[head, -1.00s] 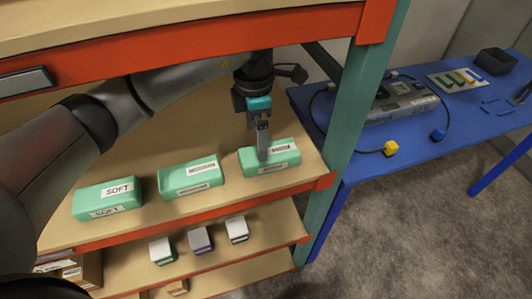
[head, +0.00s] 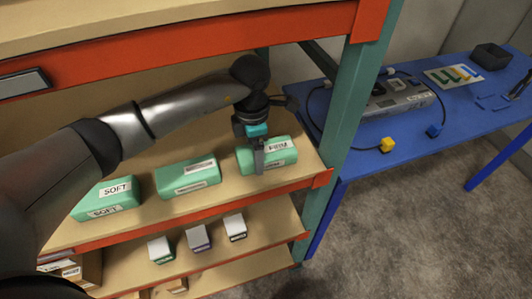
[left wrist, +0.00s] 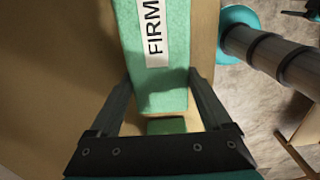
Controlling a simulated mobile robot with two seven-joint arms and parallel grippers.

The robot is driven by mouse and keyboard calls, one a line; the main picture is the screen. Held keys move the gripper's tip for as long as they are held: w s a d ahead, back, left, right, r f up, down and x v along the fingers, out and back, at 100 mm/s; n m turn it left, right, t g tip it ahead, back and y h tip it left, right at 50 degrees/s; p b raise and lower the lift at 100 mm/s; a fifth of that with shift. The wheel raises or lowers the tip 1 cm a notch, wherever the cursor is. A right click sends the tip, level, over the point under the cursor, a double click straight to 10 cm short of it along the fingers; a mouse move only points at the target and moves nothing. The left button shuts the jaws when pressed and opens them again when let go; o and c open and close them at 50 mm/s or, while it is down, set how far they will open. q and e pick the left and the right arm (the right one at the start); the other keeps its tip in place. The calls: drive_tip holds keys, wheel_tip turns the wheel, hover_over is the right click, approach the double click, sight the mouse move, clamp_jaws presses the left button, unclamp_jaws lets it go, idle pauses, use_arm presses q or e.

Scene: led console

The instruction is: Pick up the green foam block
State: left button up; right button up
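Three green foam blocks stand in a row on the shelf. The left one (head: 105,202) is labelled SOFT. The middle one (head: 188,180) has a label too small to read. The right one (head: 246,158) is labelled FIRM, and fills the top middle of the left wrist view (left wrist: 178,85). My left gripper (head: 259,166) is down at the FIRM block. In the left wrist view its fingers (left wrist: 162,78) are spread, one on each side of the block's end, close to its sides; contact is not clear. My right gripper is not in view.
A red-edged shelf board (head: 160,228) carries the blocks, with a red beam (head: 200,45) above. A teal post (head: 345,130) stands right of the FIRM block. Small white-topped boxes (head: 198,238) sit on the shelf below. A blue table (head: 400,150) is at right.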

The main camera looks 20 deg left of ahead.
use_arm(q)
drive_tip(key=c, duration=0.8)
drive_tip(key=shift+o, duration=0.2)
